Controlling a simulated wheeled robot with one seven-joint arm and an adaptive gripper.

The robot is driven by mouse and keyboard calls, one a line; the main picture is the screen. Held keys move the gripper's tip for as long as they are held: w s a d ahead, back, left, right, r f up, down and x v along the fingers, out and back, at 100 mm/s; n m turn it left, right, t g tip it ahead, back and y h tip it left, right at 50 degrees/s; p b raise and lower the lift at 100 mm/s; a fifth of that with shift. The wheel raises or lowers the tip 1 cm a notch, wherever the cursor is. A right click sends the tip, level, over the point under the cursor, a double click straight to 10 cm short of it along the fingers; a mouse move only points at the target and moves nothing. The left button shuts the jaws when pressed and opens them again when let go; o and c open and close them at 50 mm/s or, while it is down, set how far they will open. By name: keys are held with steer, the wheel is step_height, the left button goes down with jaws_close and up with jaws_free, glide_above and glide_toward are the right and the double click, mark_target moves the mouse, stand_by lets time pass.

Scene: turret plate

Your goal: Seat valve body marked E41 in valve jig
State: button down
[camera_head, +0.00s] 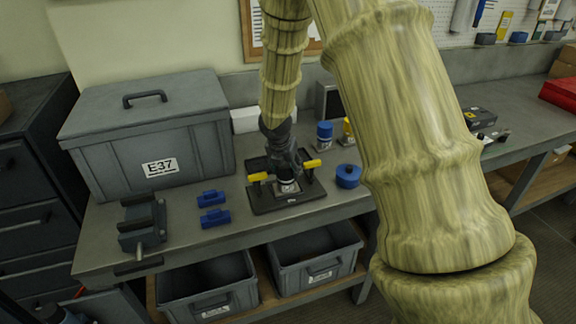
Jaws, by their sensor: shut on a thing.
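The valve jig (265,203) is a dark plate with yellow-handled clamps at its left and right, lying on the grey bench. My gripper (287,176) points down over the jig's middle, shut on a small valve body (288,187) with a pale label. The label is too small to read, so I cannot confirm E41. The valve body is at the jig's centre between the clamps. I cannot tell whether it touches the jig's base, because my gripper hides its top and sides.
A round blue part (348,176) sits right, a blue cylinder (324,133) behind. My arm covers the bench's right-middle part.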

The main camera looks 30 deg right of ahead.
steer(key=shift+c, duration=2.4)
jaws_free()
steer(key=shift+s, duration=0.1)
steer(key=v, duration=1.2)
steer(key=shift+r, duration=0.1)
